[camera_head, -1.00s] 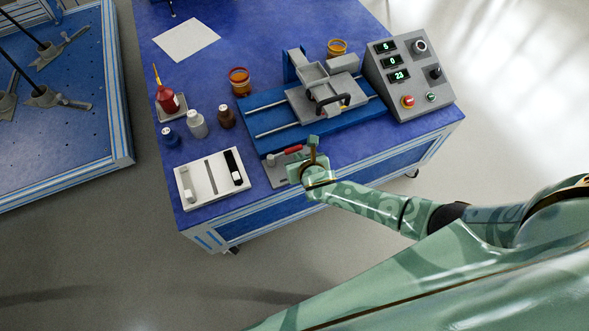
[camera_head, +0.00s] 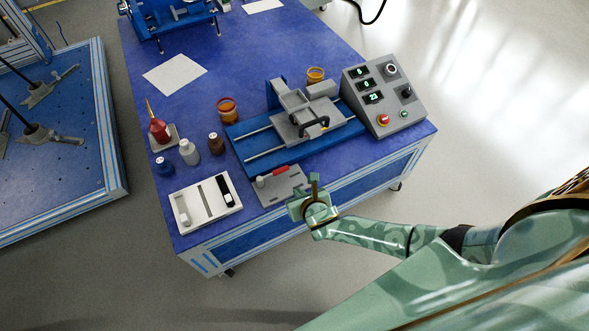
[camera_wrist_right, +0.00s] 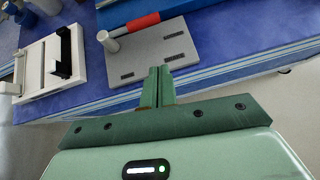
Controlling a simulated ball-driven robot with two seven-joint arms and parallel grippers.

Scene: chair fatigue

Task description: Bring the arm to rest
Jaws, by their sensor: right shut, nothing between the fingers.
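My right arm, green with a camouflage pattern, comes in from the right in the head view. Its gripper (camera_head: 314,181) is shut and empty, over the front edge of the blue table (camera_head: 270,33). In the right wrist view the two green fingers (camera_wrist_right: 158,85) are together with nothing between them. They point at the near edge of a grey plate (camera_head: 283,194) with a red-handled clamp (camera_head: 279,170), apart from the handle. The plate also shows in the right wrist view (camera_wrist_right: 160,55). My left gripper is not in view.
A white tray (camera_head: 206,216) lies left of the plate. Behind stand a blue slide fixture (camera_head: 240,137) and a grey control box (camera_head: 407,115). Bottles, such as a white one (camera_head: 189,152), and a red oiler (camera_head: 159,131) stand at the left. Open floor (camera_head: 480,120) lies to the right.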

